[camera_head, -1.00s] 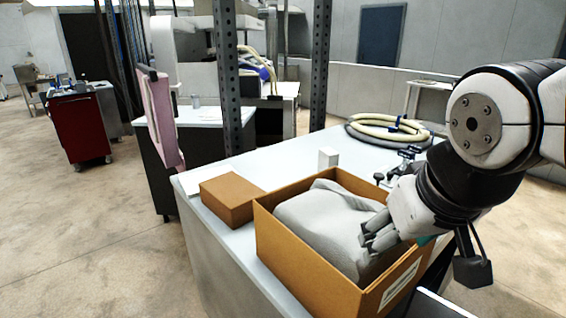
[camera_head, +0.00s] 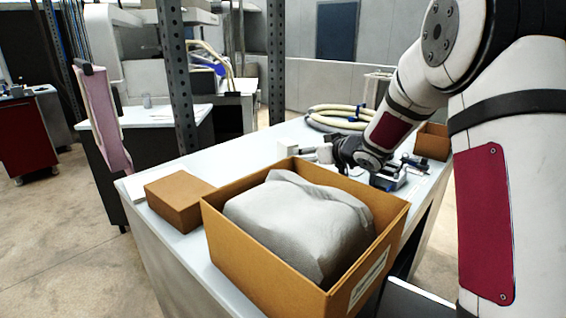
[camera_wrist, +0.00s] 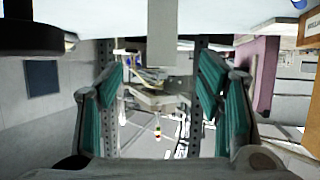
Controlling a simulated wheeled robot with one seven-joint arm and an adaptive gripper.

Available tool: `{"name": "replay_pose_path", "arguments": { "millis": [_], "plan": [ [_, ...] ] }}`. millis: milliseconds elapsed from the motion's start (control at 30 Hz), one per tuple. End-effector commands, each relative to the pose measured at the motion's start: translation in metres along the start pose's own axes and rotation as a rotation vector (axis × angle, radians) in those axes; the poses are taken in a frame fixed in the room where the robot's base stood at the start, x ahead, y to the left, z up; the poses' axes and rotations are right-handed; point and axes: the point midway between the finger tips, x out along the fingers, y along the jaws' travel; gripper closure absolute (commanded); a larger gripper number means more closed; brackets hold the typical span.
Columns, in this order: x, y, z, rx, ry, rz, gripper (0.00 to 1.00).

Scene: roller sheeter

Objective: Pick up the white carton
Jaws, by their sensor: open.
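The small white carton (camera_head: 288,148) stands upright on the grey-white table (camera_head: 246,158), behind the large cardboard box. My gripper (camera_head: 314,152) is low over the table, just right of the carton, its fingers pointing at it. In the wrist view, which is upside down, the carton (camera_wrist: 162,34) hangs from the top edge, in line with the gap between the fingers. My gripper (camera_wrist: 160,66) is open there, with a green-padded finger on each side and nothing held. I cannot tell whether the fingertips reach past the carton's near face.
A large open cardboard box (camera_head: 262,262) with a grey wrapped bundle (camera_head: 300,222) fills the table's front. A closed brown box (camera_head: 180,197) sits left of it. A coiled hose (camera_head: 340,116) lies behind my gripper. A metal post (camera_head: 276,60) rises behind the table.

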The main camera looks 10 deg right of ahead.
Motion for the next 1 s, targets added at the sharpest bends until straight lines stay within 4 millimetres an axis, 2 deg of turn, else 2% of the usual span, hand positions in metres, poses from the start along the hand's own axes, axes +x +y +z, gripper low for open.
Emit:
{"name": "replay_pose_path", "arguments": {
  "millis": [167, 500, 767, 1000],
  "plan": [
    [0.021, -0.003, 0.006, 0.004, 0.008, -0.030, 0.39],
    [0.080, -0.004, 0.005, 0.003, 0.006, -0.027, 0.39],
    [0.098, -0.004, 0.005, 0.004, 0.007, -0.027, 0.39],
    [0.132, -0.003, 0.007, 0.002, 0.006, -0.027, 0.39]
  ]
}}
